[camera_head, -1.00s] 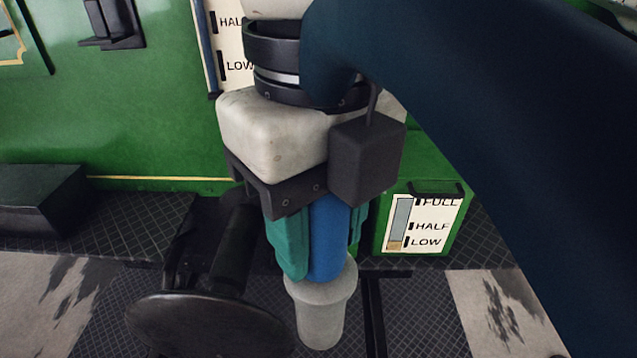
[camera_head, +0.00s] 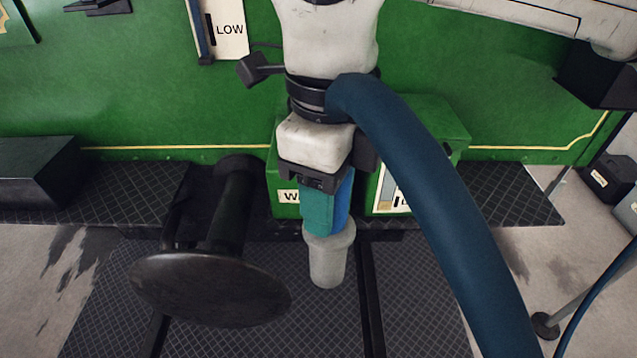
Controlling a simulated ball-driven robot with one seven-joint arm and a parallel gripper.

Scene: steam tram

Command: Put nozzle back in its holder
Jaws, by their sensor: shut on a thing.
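My gripper (camera_head: 328,208), a white body with teal fingers, points down in the middle of the view. It is shut on the nozzle, whose blue part (camera_head: 343,200) shows between and beside the fingers. A grey tapered piece (camera_head: 328,258) shows just below the fingertips and looks like the nozzle's end. A thick dark blue hose (camera_head: 440,205) runs from beside my wrist down to the bottom right. Where the hose joins the nozzle is hidden. I cannot tell for sure which thing is the holder.
A green tram side (camera_head: 150,95) stands behind, with a dark tread step (camera_head: 120,195) along it. A green box (camera_head: 440,130) is behind my gripper. A round black buffer (camera_head: 210,288) juts out at left. A black box (camera_head: 607,178) and a thin pole stand at right.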

